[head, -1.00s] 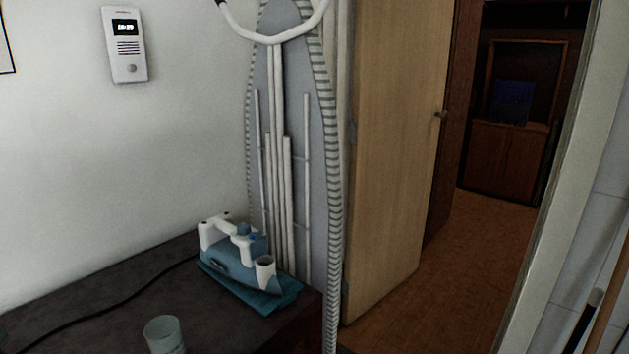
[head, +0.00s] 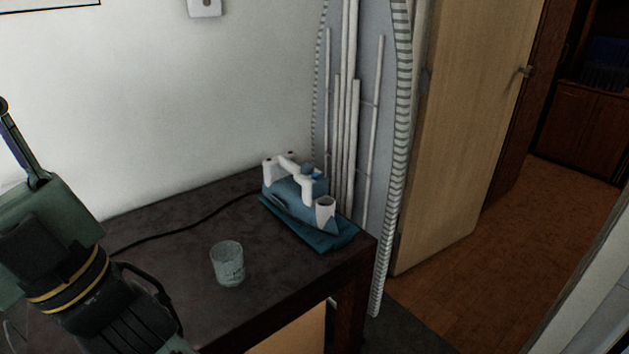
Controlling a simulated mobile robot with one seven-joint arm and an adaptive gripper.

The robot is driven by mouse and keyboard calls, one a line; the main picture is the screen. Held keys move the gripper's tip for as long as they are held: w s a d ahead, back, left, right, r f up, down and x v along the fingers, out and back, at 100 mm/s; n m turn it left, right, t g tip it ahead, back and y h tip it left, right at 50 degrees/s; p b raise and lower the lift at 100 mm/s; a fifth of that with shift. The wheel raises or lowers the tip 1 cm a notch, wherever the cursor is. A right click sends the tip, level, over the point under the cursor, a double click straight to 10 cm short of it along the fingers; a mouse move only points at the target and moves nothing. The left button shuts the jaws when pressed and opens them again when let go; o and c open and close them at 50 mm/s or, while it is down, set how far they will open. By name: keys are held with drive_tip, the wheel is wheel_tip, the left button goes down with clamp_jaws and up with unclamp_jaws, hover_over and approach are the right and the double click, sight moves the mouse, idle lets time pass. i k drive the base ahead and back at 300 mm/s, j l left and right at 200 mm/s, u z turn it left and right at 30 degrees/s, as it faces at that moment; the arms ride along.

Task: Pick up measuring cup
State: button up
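The measuring cup (head: 228,264) is a small clear cup with faint markings, standing upright on the dark table (head: 190,218), left of the iron. My gripper (head: 140,318) is only partly in view at the lower left, a black part running off the bottom edge beyond my wrist. It appears left of and below the cup in the picture, apart from it. Its fingertips cannot be made out, so I cannot tell whether it is open or shut. The cup is in full view.
A blue and white iron (head: 298,190) sits on a teal base (head: 330,240) at the table's right corner, its black cord (head: 180,228) running behind the cup. A folded ironing board (head: 400,150) stands behind it. Table surface around the cup is clear.

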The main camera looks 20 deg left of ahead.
sight(231, 273)
drive_tip(key=l+u, duration=0.15)
drive_tip(key=u, duration=1.4)
drive_tip(key=k+l+u, duration=0.2)
drive_tip(key=k+l, duration=0.15)
